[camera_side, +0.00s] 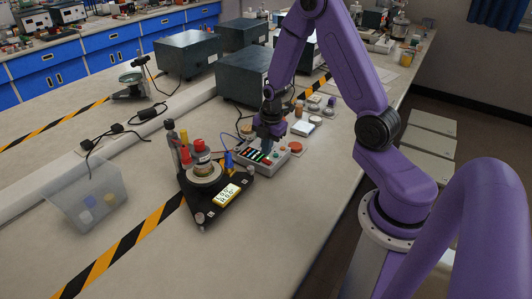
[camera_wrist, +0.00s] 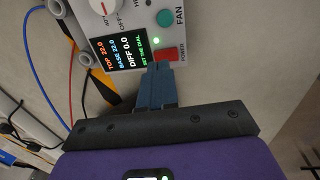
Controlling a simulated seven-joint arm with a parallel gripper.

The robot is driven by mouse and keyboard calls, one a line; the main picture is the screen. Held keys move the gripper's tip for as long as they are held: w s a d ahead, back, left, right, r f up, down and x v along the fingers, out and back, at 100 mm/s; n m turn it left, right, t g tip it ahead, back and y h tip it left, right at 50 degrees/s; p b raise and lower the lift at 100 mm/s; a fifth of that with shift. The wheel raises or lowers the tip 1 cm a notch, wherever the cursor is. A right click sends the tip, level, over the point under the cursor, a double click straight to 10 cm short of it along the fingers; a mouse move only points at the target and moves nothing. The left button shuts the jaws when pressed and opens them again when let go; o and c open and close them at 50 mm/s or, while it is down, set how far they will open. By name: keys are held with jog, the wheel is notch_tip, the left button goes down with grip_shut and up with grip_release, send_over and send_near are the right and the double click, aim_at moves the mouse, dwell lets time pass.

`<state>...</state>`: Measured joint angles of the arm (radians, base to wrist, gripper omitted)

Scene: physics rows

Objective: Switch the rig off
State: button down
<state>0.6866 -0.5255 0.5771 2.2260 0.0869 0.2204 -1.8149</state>
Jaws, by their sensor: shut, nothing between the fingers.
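The rig's grey control box (camera_wrist: 128,20) is at the top of the wrist view and shows on the bench in the side view (camera_side: 277,161). Its dark screen (camera_wrist: 118,48) reads top 22.0, base 22.0, diff 0.0 and "set the dial". A red switch (camera_wrist: 170,54) labelled power is at its near edge, with a lit green light (camera_wrist: 155,41) close by. A green fan button (camera_wrist: 165,18) and a white dial (camera_wrist: 102,5) sit farther up. My gripper (camera_wrist: 160,68) is shut and empty, its tips at the red switch; contact is unclear. It also shows above the box in the side view.
Dark equipment boxes (camera_side: 189,54) stand behind. Small jars and pads (camera_side: 305,128) lie to the right. The front bench is clear.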

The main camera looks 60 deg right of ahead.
aim_at(267, 162)
jog(key=shift+w+f, duration=0.15)
jog(key=shift+f, duration=1.1)
